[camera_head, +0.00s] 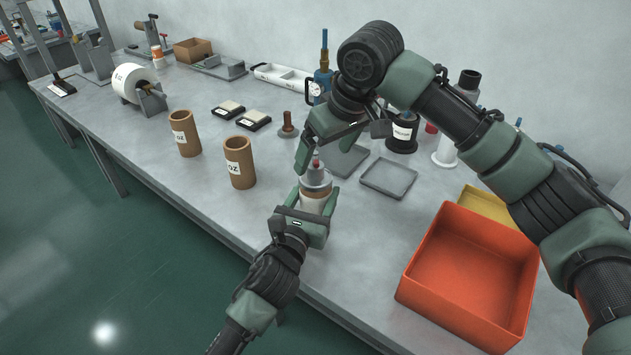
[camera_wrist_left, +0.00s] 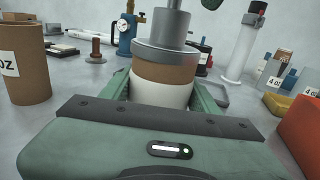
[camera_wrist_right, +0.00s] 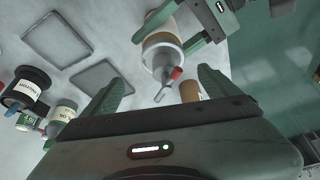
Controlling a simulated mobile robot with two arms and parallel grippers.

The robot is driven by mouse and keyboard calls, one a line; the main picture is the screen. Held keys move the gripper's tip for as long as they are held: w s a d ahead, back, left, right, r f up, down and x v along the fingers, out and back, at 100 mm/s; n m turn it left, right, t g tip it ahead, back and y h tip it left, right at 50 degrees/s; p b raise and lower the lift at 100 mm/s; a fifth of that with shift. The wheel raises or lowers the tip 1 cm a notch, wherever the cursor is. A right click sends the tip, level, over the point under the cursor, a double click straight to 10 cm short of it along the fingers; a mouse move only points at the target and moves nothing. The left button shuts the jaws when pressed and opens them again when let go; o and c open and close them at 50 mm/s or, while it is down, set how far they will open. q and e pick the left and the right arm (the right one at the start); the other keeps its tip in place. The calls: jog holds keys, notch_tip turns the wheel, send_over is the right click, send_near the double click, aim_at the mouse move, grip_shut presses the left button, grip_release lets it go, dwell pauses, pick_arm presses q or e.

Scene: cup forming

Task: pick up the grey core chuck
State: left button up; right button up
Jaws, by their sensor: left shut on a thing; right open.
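The grey core chuck (camera_head: 316,178) sits on top of a brown tube with a white band (camera_head: 313,202). In the left wrist view the chuck (camera_wrist_left: 165,53) shows a wide collar and a narrower stem. My left gripper (camera_head: 304,201) is shut on the tube, with its fingers on either side below the collar. My right gripper (camera_head: 335,150) is open just above the chuck. In the right wrist view the chuck (camera_wrist_right: 162,52), with a red-handled part at its end, lies between and beyond the open fingers.
Two brown tubes (camera_head: 239,162) (camera_head: 184,133) stand to the left. An orange bin (camera_head: 468,277) is at front right, with a yellow tray (camera_head: 488,207) behind it. Flat grey trays (camera_head: 389,178) lie right of the chuck.

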aim_at(314, 180)
jog(key=x, duration=0.5)
jog(key=shift+s+a+f, duration=0.1)
jog(key=shift+a+f, duration=0.05)
jog(key=shift+a, duration=0.15)
grip_shut()
